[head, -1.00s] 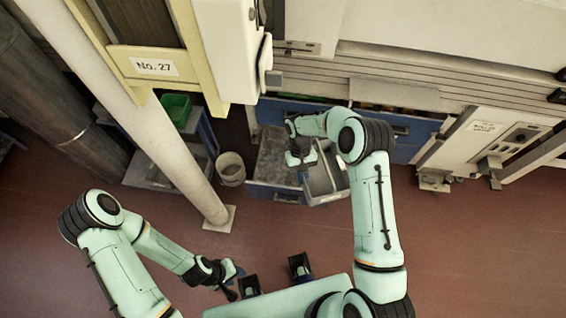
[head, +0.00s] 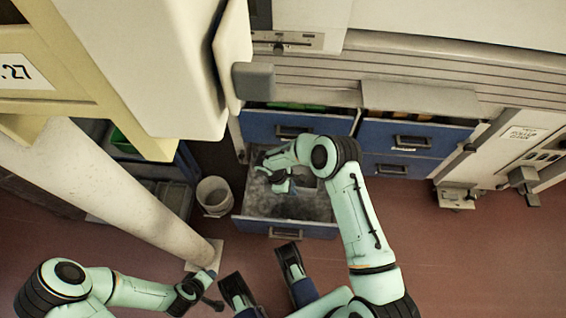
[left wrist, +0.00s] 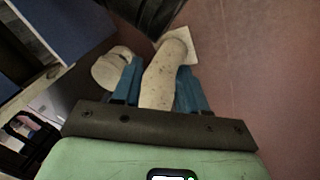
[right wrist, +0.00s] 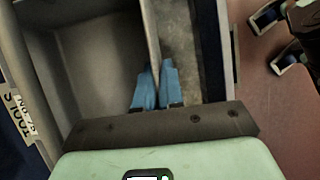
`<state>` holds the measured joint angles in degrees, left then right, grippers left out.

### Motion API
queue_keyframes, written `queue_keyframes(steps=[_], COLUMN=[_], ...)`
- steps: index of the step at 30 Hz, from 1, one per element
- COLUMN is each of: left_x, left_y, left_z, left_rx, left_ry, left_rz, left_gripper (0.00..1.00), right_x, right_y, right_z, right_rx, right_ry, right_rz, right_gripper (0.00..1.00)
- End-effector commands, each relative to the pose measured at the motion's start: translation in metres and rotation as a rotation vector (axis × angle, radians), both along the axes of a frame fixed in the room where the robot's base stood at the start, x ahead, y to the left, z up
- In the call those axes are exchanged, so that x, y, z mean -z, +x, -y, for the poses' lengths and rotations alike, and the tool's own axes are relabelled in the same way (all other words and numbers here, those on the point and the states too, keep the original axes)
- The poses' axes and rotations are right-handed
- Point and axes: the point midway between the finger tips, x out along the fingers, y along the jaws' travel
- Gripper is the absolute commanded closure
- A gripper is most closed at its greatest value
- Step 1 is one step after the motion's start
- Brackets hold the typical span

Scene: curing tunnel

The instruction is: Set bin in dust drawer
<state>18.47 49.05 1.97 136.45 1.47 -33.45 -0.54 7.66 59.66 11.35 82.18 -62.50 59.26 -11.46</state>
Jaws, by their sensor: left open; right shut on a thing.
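The dust drawer is pulled out, with a blue front (head: 285,229) and a grey, dusty-looking floor (head: 270,205). The grey bin (head: 308,181) is within the drawer's outline in the head view, partly hidden by my right arm. My right gripper (head: 281,187) is shut on the bin's wall. In the right wrist view the fingers (right wrist: 152,82) pinch that wall (right wrist: 152,40), with the bin's empty inside to the left and drawer floor to the right. I cannot tell whether the bin touches the floor. My left gripper (head: 212,292) is open and empty, low at the left.
A pale post (head: 150,185) stands left of the drawer, with a light bucket (head: 214,196) between them. Other blue drawers (head: 400,138) sit behind and to the right. A cream cabinet numbered 27 (head: 20,71) overhangs the upper left. Red floor is clear at right.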

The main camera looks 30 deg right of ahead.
Motion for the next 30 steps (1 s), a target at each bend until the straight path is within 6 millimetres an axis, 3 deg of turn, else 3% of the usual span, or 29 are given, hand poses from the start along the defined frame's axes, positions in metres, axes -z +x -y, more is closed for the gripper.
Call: queue_keyframes(steps=[8, 18, 30], left_x=[0.021, 0.070, 0.091], left_y=[0.013, -0.042, -0.076], left_z=[-0.008, -0.015, -0.019], left_rx=[-0.017, -0.023, -0.031], left_ry=[0.020, 0.009, 0.001], left_rz=[0.028, -0.159, -0.274], left_gripper=[0.57, 0.57, 0.57], right_x=[0.049, 0.139, 0.187], right_y=[0.003, 0.004, 0.004], right_z=[0.002, 0.002, 0.002], right_rx=[-0.042, -0.039, -0.038], right_ry=[-0.001, 0.000, -0.001], right_rz=[-0.005, -0.002, -0.001], right_gripper=[1.00, 1.00, 1.00])
